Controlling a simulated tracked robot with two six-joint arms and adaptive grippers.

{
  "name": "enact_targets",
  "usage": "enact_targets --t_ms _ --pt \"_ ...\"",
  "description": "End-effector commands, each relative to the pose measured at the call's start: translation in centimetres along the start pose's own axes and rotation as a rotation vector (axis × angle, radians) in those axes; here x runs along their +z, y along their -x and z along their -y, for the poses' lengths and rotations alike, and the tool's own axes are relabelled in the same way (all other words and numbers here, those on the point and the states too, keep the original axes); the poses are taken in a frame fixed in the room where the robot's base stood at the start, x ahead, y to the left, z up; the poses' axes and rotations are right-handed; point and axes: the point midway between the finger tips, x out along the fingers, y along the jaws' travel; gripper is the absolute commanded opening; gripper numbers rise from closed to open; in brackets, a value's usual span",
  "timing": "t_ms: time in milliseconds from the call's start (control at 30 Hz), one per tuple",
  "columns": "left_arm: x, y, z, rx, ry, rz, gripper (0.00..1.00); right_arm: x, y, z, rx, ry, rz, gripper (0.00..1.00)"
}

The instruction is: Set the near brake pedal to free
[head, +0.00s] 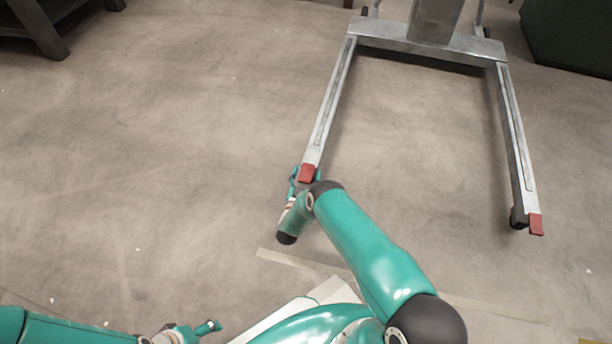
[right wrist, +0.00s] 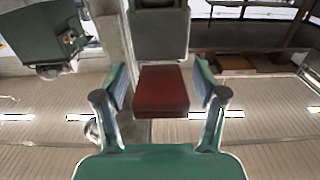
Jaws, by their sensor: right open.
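A red brake pedal (head: 306,173) sits at the end of the left leg of a grey metal lift frame (head: 400,45). My right gripper (head: 304,178) is at this pedal. In the right wrist view the red pedal (right wrist: 162,90) shows between the two spread fingers of the right gripper (right wrist: 162,84), with a gap on each side. A second red pedal (head: 536,225) is at the end of the right leg, with no gripper near it. I cannot tell from the pictures how either pedal is set. My left gripper (head: 208,328) is low at the left, over the floor, away from both pedals.
The lift's two long legs (head: 331,105) and (head: 515,140) run toward me with bare floor between them. A dark green cabinet (head: 570,35) stands at the top right. A dark stand (head: 38,25) is at the top left. The left floor is clear.

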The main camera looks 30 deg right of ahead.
Motion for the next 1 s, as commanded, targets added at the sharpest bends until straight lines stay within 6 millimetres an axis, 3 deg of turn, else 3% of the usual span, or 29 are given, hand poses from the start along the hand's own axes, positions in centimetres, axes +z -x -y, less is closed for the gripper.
enact_targets --t_ms 133,533,833,1000 --pt "0.0 0.0 0.0 0.000 0.000 0.000 0.73 0.0 0.0 0.0 0.000 0.000 0.000 0.68" --pt "0.0 0.0 0.0 0.000 0.000 0.000 0.73 0.0 0.1 0.0 0.000 0.000 0.000 0.01" --pt "0.0 0.4 -0.1 0.000 0.000 0.000 0.73 -0.2 0.0 -0.3 0.006 0.000 0.008 0.00" --pt "0.0 1.6 -0.6 0.000 0.000 0.000 0.73 -0.6 -0.4 -1.8 0.030 0.001 0.049 0.00"
